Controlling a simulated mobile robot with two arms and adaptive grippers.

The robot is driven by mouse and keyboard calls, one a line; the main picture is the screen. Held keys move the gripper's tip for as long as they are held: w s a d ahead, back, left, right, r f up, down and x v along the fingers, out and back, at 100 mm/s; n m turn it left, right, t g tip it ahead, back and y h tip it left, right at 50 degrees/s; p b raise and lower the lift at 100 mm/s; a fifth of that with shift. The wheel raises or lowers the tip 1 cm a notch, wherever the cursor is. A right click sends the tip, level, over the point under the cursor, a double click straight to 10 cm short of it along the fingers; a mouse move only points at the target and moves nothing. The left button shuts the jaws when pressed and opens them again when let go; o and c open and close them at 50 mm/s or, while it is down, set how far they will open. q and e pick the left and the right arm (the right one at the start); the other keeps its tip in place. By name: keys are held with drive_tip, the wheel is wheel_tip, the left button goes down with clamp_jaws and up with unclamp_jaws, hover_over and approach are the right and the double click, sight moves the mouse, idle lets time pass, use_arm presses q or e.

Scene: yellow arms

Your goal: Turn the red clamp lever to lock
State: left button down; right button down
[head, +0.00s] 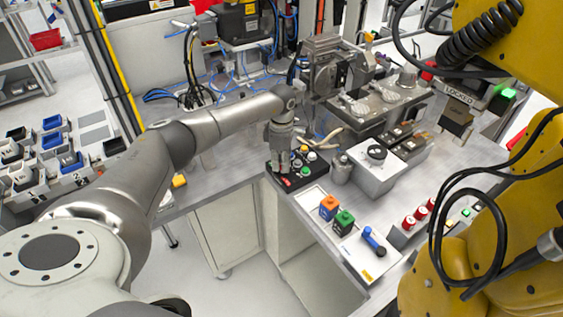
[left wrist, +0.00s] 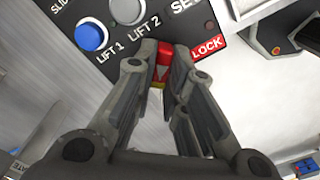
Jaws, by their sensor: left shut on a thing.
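The red clamp lever (left wrist: 164,68) is between my left gripper's fingertips in the left wrist view. The left gripper (left wrist: 166,62) is shut on it from both sides, so only its red top and a small yellowish part show. The lever is at the edge of a black control panel (left wrist: 185,16), left of the red LOCK label (left wrist: 207,47). In the head view my left gripper (head: 281,172) points down at the front left of the panel (head: 312,175), hiding most of the lever. My right gripper is not in view.
On the panel a blue knob (left wrist: 91,37) and a grey knob (left wrist: 127,10) are close to my fingers. A metal bottle (head: 341,168), orange (head: 328,207) and green (head: 343,222) blocks stand to the right. Pliers (head: 327,139) lie behind. A yellow robot arm (head: 470,250) fills the right side.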

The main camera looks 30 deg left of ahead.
use_arm(q)
drive_tip(key=n, duration=0.4)
drive_tip(key=shift+s+n+b, duration=0.1)
drive_tip(key=shift+n+b, duration=0.3)
drive_tip(key=n, duration=0.4)
drive_tip(key=shift+s+d+n, duration=0.1)
drive_tip(key=shift+d+n, duration=0.05)
drive_tip(key=shift+n, duration=0.15)
drive_tip(key=n, duration=0.4)
drive_tip(key=shift+d, duration=0.15)
drive_tip(key=shift+d+r+n, duration=0.1)
drive_tip(key=shift+n, duration=2.1)
drive_tip(key=c, duration=1.5)
unclamp_jaws()
